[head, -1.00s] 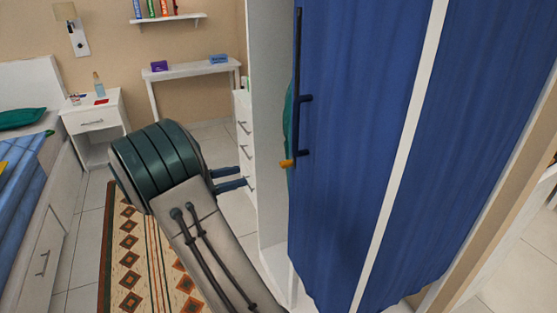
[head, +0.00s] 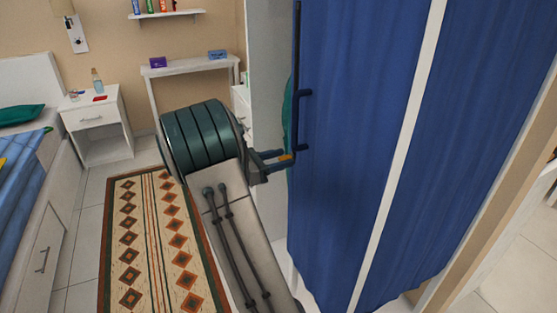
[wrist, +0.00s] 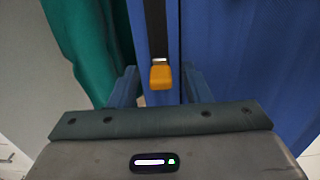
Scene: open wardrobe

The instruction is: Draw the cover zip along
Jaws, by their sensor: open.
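The blue cover (head: 345,120) hangs over the wardrobe front, with a dark zip strip (head: 298,45) running down its left edge. The orange zip pull (head: 285,157) sits low on this strip. In the wrist view the zip pull (wrist: 161,76) hangs near the middle, at the end of the dark strip (wrist: 155,25). My gripper (head: 283,160) is at the zip pull. In the wrist view its open fingers (wrist: 160,88) stand on either side of the pull, with gaps showing. Whether they touch it cannot be told.
A green cloth (wrist: 85,45) hangs inside, left of the zip. The white wardrobe side (head: 266,80) and a drawer unit (head: 241,105) stand behind my gripper. A patterned rug (head: 150,240) lies on the floor at left, beside the bed (head: 40,230).

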